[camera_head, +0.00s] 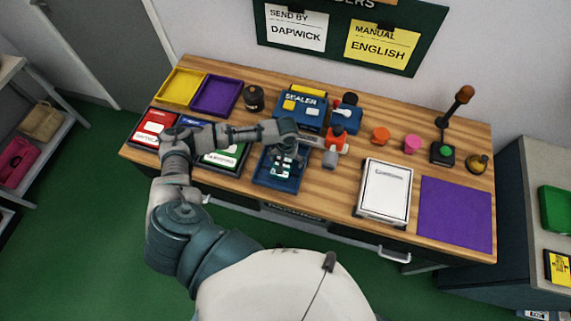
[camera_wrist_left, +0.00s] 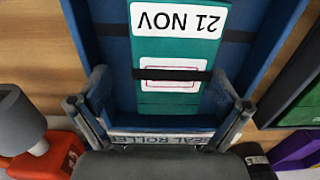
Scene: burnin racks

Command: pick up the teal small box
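The teal small box (camera_wrist_left: 180,52) lies in a blue tray (camera_wrist_left: 95,40). It carries a white label reading "21 NOV", upside down in the left wrist view, a red-framed white patch and dark bands. In the head view the box (camera_head: 281,170) is partly hidden by my left gripper (camera_head: 287,152), which is above the tray (camera_head: 272,183). In the left wrist view the left gripper (camera_wrist_left: 162,88) is open, with one finger on each side of the box and visible gaps between. My right gripper is not in view.
Left of the tray are a green-and-white case (camera_head: 224,157) and a red case (camera_head: 152,127). A blue sealer (camera_head: 300,108) stands behind it, with a red-and-grey tool (camera_head: 336,140) to its right. A white binder (camera_head: 385,189) and a purple mat (camera_head: 455,214) lie farther right.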

